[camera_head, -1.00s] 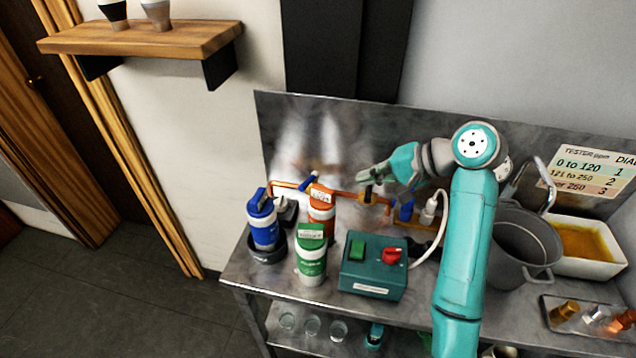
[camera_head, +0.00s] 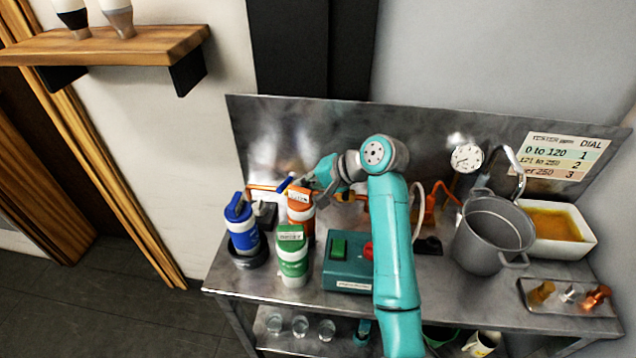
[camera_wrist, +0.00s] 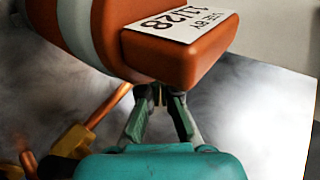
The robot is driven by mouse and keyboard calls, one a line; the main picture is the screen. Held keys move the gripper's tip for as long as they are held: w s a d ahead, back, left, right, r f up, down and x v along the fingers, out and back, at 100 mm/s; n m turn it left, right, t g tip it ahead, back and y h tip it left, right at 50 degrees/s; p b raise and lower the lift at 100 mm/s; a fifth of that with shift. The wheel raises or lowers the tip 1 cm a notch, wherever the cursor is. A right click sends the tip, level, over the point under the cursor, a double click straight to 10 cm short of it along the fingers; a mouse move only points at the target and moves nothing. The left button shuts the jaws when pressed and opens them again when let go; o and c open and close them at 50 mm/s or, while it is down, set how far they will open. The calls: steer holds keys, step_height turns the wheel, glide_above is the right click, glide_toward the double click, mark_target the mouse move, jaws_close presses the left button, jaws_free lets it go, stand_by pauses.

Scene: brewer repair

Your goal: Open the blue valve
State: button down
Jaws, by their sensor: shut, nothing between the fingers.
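A blue valve handle (camera_head: 285,184) sits on the copper pipe (camera_head: 262,188) at the back left of the bench, tilted up. My gripper (camera_head: 308,188) is shut and empty just right of this handle, above and behind the orange bottle. In the wrist view my gripper's fingertips (camera_wrist: 160,92) come together beside the orange bottle (camera_wrist: 185,58), which fills the top. I cannot tell whether they touch it. The blue handle does not show there; a copper pipe (camera_wrist: 108,104) and a brass fitting (camera_wrist: 72,140) show at left.
The orange bottle (camera_head: 299,200), green bottle (camera_head: 291,257) and blue bottle (camera_head: 241,225) stand close in front of the pipe. A teal control box (camera_head: 345,262) is beside them. A grey pot (camera_head: 495,235) and a white basin (camera_head: 580,255) stand at right.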

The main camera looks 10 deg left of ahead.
mark_target(284, 186)
steer(key=shift+w+a+f, duration=0.15)
steer(key=shift+a+f, duration=0.05)
steer(key=shift+a, duration=0.6)
steer(key=shift+s+a, duration=0.2)
steer(key=shift+a, duration=0.55)
steer(key=shift+d, duration=0.1)
steer(key=v, duration=1.2)
